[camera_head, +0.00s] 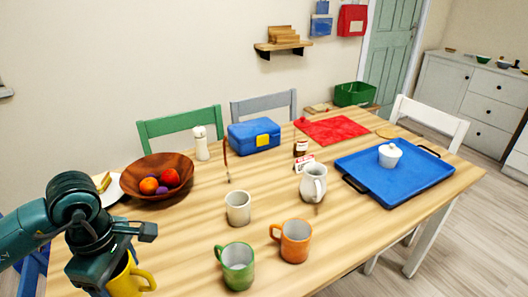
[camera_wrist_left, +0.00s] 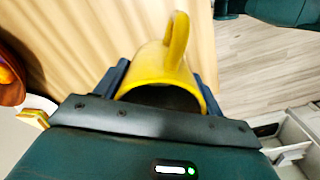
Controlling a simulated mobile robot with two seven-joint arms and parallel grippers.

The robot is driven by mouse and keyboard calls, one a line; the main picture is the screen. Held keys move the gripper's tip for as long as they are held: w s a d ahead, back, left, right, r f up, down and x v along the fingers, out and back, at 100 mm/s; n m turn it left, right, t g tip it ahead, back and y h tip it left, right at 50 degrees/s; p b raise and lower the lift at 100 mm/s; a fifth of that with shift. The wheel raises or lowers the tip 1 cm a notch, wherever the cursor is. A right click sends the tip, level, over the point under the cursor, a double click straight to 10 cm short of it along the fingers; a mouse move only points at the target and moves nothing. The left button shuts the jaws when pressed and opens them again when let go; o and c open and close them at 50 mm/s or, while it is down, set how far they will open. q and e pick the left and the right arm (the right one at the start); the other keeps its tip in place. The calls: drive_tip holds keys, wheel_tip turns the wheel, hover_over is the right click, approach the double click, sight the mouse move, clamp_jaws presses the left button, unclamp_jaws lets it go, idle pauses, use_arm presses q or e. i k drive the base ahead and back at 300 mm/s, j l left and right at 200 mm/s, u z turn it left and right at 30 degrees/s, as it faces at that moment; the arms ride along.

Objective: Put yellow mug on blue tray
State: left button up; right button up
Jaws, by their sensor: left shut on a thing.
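The yellow mug (camera_head: 127,280) is at the lower left of the head view, partly hidden by my left gripper (camera_head: 122,262). My left gripper is shut on the mug, with one finger on each side of its body. In the left wrist view the mug (camera_wrist_left: 158,68) sits between the fingers, its handle pointing up in the picture and its dark opening facing the camera. I cannot tell whether it touches the table. My right gripper is not in view.
On the wooden table (camera_head: 330,255) stand a green mug (camera_head: 237,266), an orange mug (camera_head: 293,241), a pale cup (camera_head: 238,208) and a white jug (camera_head: 313,184). A fruit bowl (camera_head: 145,188), a blue lunch box (camera_head: 254,136) and a red mat (camera_head: 331,130) are behind.

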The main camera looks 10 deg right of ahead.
sight(378, 183)
drive_tip(key=z, duration=0.4)
drive_tip(key=l+z, duration=0.1)
drive_tip(key=z, duration=0.35)
drive_tip(key=i+z, duration=0.1)
drive_tip(key=z, duration=0.3)
drive_tip(key=l+z, duration=0.1)
drive_tip(key=z, duration=0.3)
drive_tip(key=i+l, duration=0.2)
drive_tip(key=i, duration=0.2)
drive_tip(key=i+l, duration=0.2)
drive_tip(key=i, duration=0.2)
drive_tip(key=i+l, duration=0.15)
drive_tip(key=i, duration=0.25)
drive_tip(key=l+z, duration=0.05)
